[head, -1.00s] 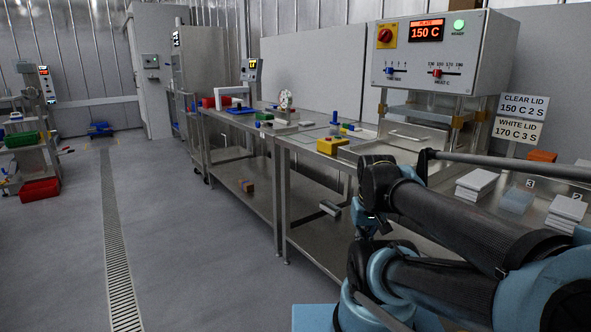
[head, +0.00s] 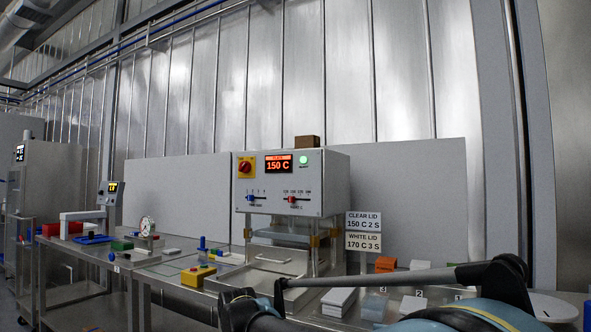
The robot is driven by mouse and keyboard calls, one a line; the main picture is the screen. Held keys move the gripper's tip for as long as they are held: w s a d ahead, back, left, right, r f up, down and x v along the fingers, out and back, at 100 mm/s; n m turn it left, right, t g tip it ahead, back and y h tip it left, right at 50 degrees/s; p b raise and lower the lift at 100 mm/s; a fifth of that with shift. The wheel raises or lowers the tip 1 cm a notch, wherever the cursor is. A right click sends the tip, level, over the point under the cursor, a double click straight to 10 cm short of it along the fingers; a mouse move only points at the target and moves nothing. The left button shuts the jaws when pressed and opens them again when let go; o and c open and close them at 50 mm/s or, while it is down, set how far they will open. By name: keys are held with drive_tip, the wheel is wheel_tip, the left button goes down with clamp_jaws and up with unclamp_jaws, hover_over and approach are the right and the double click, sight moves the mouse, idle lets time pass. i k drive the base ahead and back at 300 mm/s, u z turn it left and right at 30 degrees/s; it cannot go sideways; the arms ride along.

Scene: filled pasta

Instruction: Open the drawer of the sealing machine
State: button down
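The sealing machine (head: 290,185) stands on the steel bench, a white box with a red 150 C display, a red knob, a lit green lamp and two sliders. Below it, between the posts, is a metal plate. Its drawer (head: 265,256) is a flat steel tray at the front under the box; how far out it stands I cannot tell. My arm crosses the lower right of the head view, in front of the bench. My gripper is not clearly in view.
A yellow button box (head: 197,276) sits left of the drawer. A dial gauge (head: 147,228) and a white frame (head: 84,216) stand further left.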

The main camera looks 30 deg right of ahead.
sight(286, 255)
drive_tip(key=z, duration=0.85)
drive_tip(key=k, duration=0.65)
drive_tip(key=u, duration=0.25)
drive_tip(key=i, duration=0.5)
